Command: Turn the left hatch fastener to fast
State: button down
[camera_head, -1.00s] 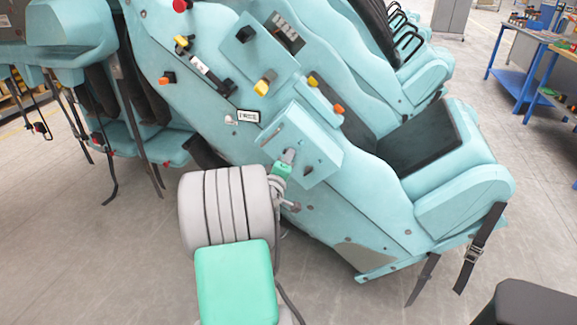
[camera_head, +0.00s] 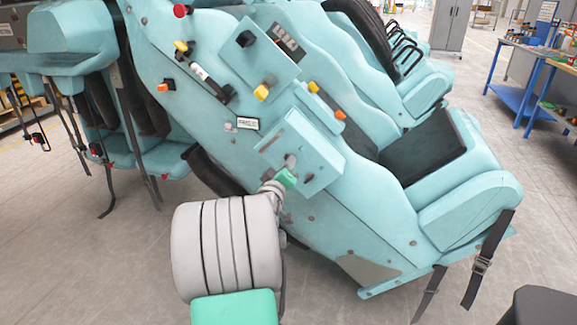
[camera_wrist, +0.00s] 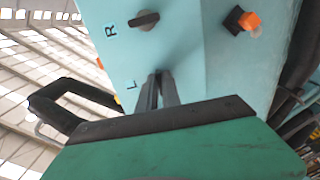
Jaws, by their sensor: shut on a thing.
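The hatch (camera_head: 318,150) is a light blue raised box on the side of the coaster car. In the wrist view its blue face (camera_wrist: 185,50) carries the letters R and L. My gripper (camera_wrist: 160,78) has its narrow dark fingers close together beside the L, shut on the left hatch fastener, which the fingers hide. The fastener's angle cannot be seen. The right hatch fastener (camera_wrist: 144,20), a dark knob beside the R, stands free and roughly crosswise in the picture. In the head view my gripper (camera_head: 291,162) reaches the hatch face from below.
An orange knob on a black base (camera_wrist: 244,20) sits right of the fasteners. A black handle (camera_wrist: 70,100) shows at left in the wrist view. Several other knobs, including a red one (camera_head: 180,11), stick out of the car's side. Open floor (camera_head: 80,260) lies at lower left.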

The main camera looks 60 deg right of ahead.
jog(key=c, duration=1.5)
grip_release()
jog(key=shift+c, duration=0.2)
jog(key=shift+a, duration=0.1)
jog(key=s+a, duration=0.1)
jog(key=a, duration=0.6)
jog(key=shift+s+a, duration=0.15)
jog(key=shift+a, duration=0.15)
